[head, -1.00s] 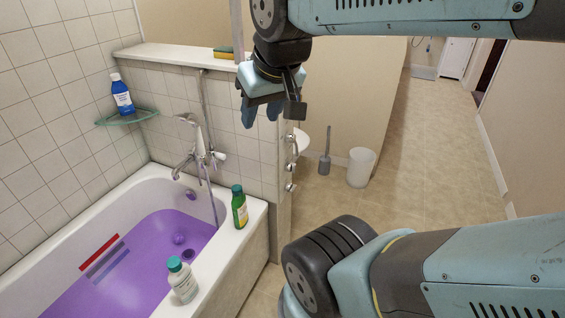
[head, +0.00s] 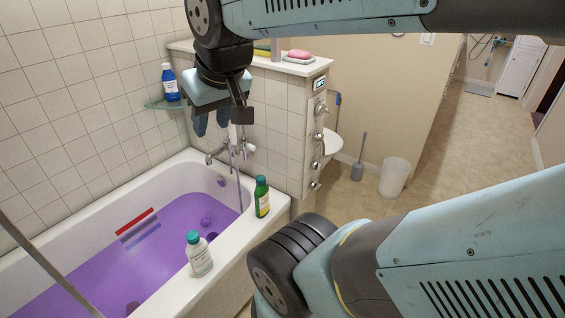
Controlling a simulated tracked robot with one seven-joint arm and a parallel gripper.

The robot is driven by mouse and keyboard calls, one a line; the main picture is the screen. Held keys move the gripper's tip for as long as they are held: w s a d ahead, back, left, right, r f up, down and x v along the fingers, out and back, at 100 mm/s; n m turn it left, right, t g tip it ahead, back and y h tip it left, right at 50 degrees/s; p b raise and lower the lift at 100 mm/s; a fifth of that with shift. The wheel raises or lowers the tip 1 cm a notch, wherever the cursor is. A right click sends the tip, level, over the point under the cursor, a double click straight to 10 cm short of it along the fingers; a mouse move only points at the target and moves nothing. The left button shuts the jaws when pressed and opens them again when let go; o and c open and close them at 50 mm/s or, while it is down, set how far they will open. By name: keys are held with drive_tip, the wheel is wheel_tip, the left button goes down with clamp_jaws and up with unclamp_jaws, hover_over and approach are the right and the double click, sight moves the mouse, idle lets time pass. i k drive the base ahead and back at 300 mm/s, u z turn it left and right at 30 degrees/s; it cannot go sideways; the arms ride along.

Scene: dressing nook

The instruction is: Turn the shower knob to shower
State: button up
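The chrome tap (head: 218,152) is on the tiled wall over the bathtub (head: 228,235), with a white handle (head: 249,148) at its right. A hose hangs below it, and my gripper partly hides the upper part of the fitting. Several round metal knobs (head: 318,136) sit in a column on the narrow end of the tiled half-wall. Which one is the shower knob, I cannot tell. My gripper (head: 212,120) points down in front of the tiled wall, above the tap in the picture and left of the knob column.
A green bottle (head: 262,198) and a white bottle (head: 198,255) stand on the tub rim. A blue bottle (head: 170,84) is on a glass corner shelf. A pink soap (head: 298,54) lies on the half-wall ledge. A bin (head: 394,178) and toilet brush stand on open floor.

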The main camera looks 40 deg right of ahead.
sight(315, 165)
drive_tip(key=z, duration=2.6)
drive_tip(key=i, duration=0.1)
drive_tip(key=u, duration=3.55)
drive_tip(key=k, duration=0.4)
drive_tip(key=z, duration=1.1)
drive_tip(key=i, duration=0.5)
drive_tip(key=z, duration=0.2)
